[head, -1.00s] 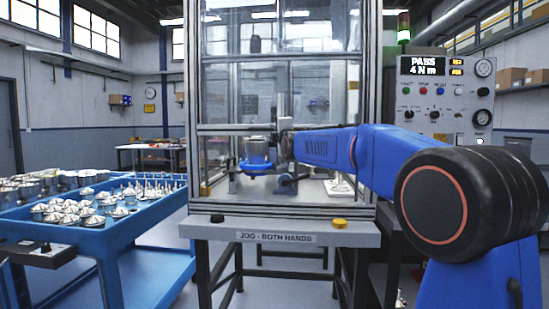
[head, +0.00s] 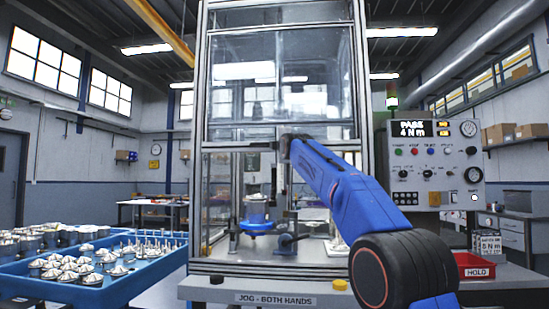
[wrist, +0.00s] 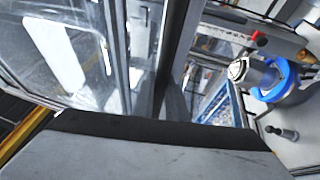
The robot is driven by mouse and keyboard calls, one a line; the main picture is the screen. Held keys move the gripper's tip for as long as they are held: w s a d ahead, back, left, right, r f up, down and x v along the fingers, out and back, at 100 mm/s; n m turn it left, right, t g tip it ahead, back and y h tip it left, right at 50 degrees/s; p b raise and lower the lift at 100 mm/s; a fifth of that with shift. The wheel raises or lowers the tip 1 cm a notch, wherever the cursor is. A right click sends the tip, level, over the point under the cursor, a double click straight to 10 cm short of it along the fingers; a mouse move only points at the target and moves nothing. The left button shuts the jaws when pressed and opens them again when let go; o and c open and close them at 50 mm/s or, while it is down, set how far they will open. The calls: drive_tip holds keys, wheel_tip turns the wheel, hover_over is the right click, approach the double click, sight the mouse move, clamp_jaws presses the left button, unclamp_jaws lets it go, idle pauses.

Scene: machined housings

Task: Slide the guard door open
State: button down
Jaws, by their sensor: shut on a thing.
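The guard door (head: 240,103) is a clear, metal-framed panel on the front of the machine enclosure. It stands raised, with an open gap below its lower rail. My gripper (head: 284,150) is at that lower rail, near the middle of the front, and is shut on the door. The exact grip is hidden by my wrist and too small to make out. In the wrist view the door's clear panel and metal frame (wrist: 115,60) fill the upper left. The fingertips cannot be made out there.
Inside the enclosure, a blue fixture (head: 257,223) stands below my gripper; it also shows in the wrist view (wrist: 278,82). A blue cart (head: 95,292) with several metal parts stands left. A control panel (head: 436,160) and red HOLD bin (head: 475,266) are right.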

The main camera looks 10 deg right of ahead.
drive_tip(key=shift+r, duration=1.6)
drive_tip(key=c, duration=1.8)
unclamp_jaws()
drive_tip(key=shift+o, duration=0.2)
drive_tip(key=shift+s, duration=0.1)
drive_tip(key=v, duration=1.7)
drive_tip(key=shift+s, duration=0.15)
